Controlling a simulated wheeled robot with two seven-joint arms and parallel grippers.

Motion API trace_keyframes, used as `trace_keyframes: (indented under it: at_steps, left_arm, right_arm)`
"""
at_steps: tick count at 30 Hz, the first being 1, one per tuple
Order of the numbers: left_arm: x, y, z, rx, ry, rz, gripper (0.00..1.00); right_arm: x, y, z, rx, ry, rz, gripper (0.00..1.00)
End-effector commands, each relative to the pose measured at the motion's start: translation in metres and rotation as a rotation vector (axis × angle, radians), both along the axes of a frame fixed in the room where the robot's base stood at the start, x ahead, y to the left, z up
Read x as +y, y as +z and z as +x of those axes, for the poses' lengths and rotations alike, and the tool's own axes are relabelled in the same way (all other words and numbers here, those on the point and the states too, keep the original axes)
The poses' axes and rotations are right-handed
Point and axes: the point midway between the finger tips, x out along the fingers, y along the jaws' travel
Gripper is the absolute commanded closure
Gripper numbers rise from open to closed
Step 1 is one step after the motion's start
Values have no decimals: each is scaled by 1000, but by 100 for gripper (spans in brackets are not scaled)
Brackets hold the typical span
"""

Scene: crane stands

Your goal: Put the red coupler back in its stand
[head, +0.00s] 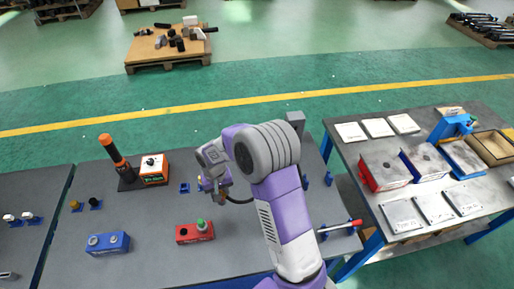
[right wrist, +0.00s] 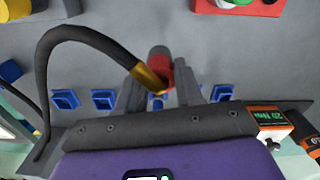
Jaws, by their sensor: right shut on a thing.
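The red coupler (right wrist: 160,62) has a brass-coloured collar (right wrist: 149,78) and sits between the two grey fingers of my right gripper (right wrist: 163,88) in the right wrist view. My right gripper is shut on it. A black hose arcs from the left to the gripper. Several small blue stands (right wrist: 103,99) are in a row on the grey table beneath. One blue stand shows partly behind the collar; I cannot tell whether the coupler touches it. In the head view my right gripper (head: 219,201) hangs over the table and largely hides the coupler. My left gripper is not in view.
A red box with a green knob (head: 195,232) and a blue box (head: 107,243) stand near the table front. An orange meter (head: 153,169) and an orange-handled tool (head: 113,151) stand at the back left.

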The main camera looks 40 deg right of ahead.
Motion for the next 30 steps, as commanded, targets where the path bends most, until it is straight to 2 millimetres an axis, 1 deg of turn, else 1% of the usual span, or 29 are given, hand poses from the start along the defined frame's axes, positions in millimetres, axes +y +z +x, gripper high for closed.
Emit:
trace_keyframes:
  at_steps: [1, 2, 3, 5, 6, 9, 12, 13, 15, 19, 30]
  left_arm:
    - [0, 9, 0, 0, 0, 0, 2]
    - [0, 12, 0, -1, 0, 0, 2]
    - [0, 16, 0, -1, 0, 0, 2]
    - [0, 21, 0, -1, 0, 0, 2]
    - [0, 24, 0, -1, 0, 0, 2]
    - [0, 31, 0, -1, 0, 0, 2]
    - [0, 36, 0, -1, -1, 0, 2]
    - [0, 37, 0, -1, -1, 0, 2]
    - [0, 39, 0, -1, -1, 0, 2]
    - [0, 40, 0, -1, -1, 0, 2]
    - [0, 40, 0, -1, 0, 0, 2]
  right_arm:
    - [-25, 5, 14, -1, -101, -4, 99]
    - [-39, 6, 21, 1, -158, -5, 98]
    - [-57, 7, 30, 2, -235, -5, 98]
    - [-84, 9, 40, 2, -346, -5, 98]
    - [-102, 11, 46, 2, -415, -4, 98]
    - [-141, 13, 56, -1, -566, 1, 98]
    - [-172, 14, 61, -5, -679, 4, 98]
    - [-179, 14, 62, -6, -706, 5, 98]
    - [-191, 15, 63, -8, -753, 9, 98]
    - [-203, 15, 64, -10, -796, 12, 98]
    - [-204, 15, 64, -12, -796, 13, 99]
